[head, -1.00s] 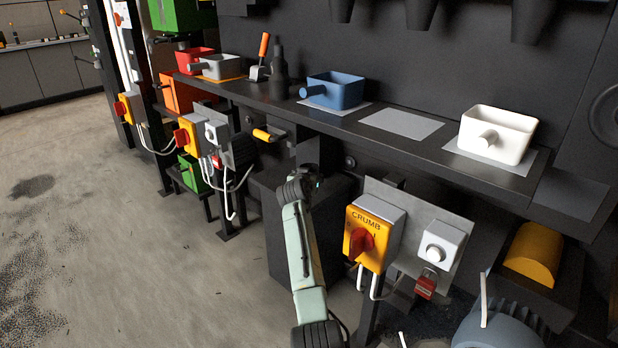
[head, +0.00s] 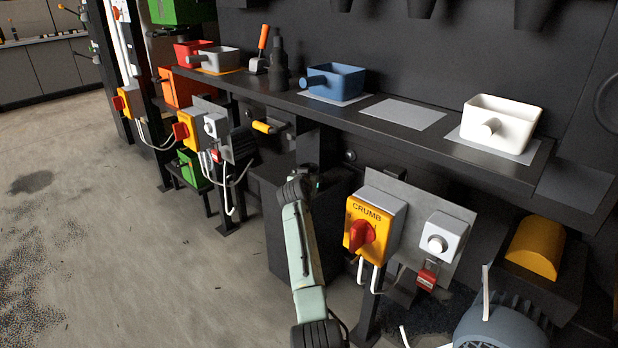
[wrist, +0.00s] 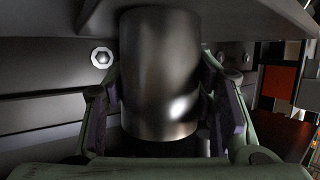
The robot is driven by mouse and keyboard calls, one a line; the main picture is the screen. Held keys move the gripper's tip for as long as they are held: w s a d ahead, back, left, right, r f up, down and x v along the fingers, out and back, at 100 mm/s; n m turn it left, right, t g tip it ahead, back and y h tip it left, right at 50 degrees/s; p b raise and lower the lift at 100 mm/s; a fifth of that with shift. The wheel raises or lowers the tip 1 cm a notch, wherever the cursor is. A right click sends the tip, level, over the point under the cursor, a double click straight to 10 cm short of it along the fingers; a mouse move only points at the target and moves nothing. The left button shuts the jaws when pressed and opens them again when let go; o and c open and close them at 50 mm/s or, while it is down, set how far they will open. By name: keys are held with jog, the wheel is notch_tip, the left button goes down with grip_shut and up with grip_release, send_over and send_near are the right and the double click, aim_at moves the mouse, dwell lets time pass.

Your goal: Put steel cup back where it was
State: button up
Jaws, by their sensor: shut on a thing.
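The steel cup (wrist: 160,75) is a shiny dark grey cylinder in the middle of the wrist view. My gripper (wrist: 160,100) is shut on it, with one green and purple finger along each side. The cup looks upright; its upper end runs close to a dark surface at the top of the wrist view, and I cannot tell whether they touch. In the head view my arm reaches toward the dark space under the shelf; the gripper and cup are hidden there.
A long dark shelf (head: 465,147) carries a blue scoop (head: 338,80), a white scoop (head: 510,125) and a bare grey pad (head: 403,114). A yellow CRUMB switch box (head: 372,222) stands right of my arm. Open floor (head: 110,230) lies to the left.

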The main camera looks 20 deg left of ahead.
jog(key=shift+f, duration=0.2)
jog(key=o, duration=1.3)
jog(key=shift+o, duration=0.3)
jog(key=shift+o, duration=1.4)
jog(key=v, duration=1.2)
